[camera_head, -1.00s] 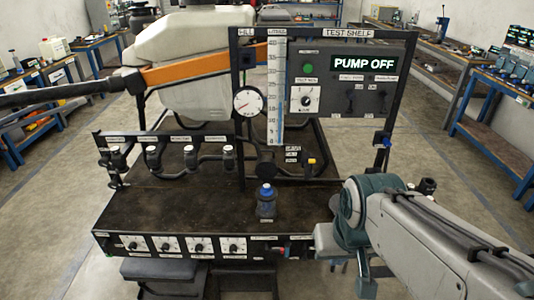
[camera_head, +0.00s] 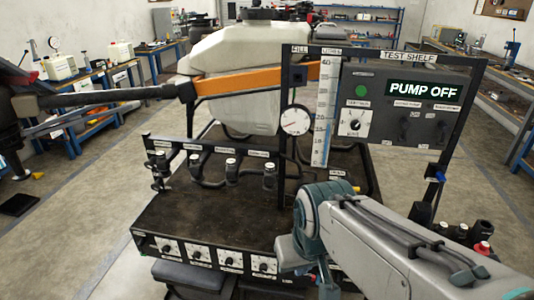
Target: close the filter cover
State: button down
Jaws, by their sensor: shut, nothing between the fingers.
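I cannot make out the filter cover for certain. The black bench (camera_head: 190,222) carries a rail with several black fittings (camera_head: 231,172) with pale tops along its left part. The small bottle with a blue lid, which stood on the bench top a second ago, is hidden behind my arm. My arm reaches in from the lower right across the bench's front right part. My gripper (camera_head: 288,257) is at the arm's left end, by the bench's front edge. It is shut and empty, and its fingertips are hard to make out.
A test panel (camera_head: 400,105) reading "PUMP OFF" stands at the back right, with a round gauge (camera_head: 295,120) and a level scale (camera_head: 325,115). The drone's white tank (camera_head: 235,70) and orange arm (camera_head: 240,80) are behind. The bench top's left part is clear.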

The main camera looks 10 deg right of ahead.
aim_at(305, 180)
jog(key=i, duration=1.1)
jog(key=z, duration=0.75)
